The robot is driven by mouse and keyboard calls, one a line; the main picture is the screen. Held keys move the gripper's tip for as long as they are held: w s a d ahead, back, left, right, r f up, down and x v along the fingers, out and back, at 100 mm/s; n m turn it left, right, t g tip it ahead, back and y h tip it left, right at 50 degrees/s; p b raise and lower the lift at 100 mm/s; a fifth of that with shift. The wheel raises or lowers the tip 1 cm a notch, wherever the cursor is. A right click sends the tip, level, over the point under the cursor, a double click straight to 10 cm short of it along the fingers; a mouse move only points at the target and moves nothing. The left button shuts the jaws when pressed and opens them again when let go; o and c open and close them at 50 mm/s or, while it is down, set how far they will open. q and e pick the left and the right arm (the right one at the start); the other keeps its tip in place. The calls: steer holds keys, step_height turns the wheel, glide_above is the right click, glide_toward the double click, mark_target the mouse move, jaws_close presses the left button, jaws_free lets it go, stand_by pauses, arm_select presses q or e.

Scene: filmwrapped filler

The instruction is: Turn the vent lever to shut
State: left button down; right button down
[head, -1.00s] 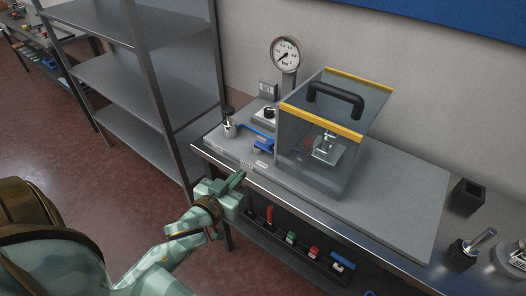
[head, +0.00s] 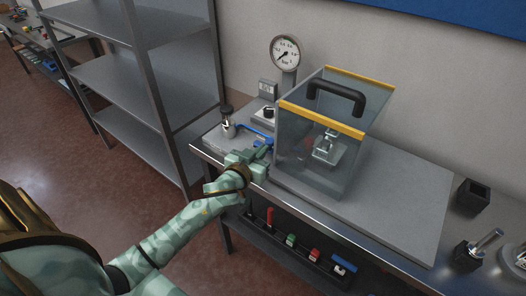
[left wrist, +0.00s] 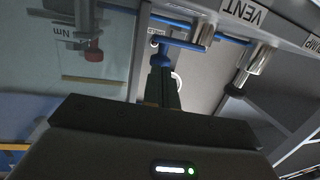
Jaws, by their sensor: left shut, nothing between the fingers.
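The blue vent lever (head: 254,132) sits at the left end of the grey base plate, just left of the clear box. In the left wrist view a blue lever bar (left wrist: 183,43) lies across, near the VENT label (left wrist: 243,12). My left gripper (head: 265,151) is shut and empty, with its fingers pointing at the lever from the front edge of the bench. In the left wrist view its fingertips (left wrist: 161,62) are close to the lever's left end; I cannot tell whether they touch. My gripper hides part of the lever area in the head view.
The clear box (head: 312,150) with yellow edges and a black handle stands right of the lever. A round gauge (head: 285,51) rises behind it. A silver valve with a black knob (head: 228,121) stands at left. The plate right of the box is clear.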

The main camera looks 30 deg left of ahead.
arm_select(q)
steer(key=shift+w, duration=0.5)
steer(key=shift+w+d+r+p, duration=0.1)
steer(key=shift+w+d+p, duration=0.15)
steer(key=shift+w+p, duration=0.15)
steer(key=shift+s, duration=0.15)
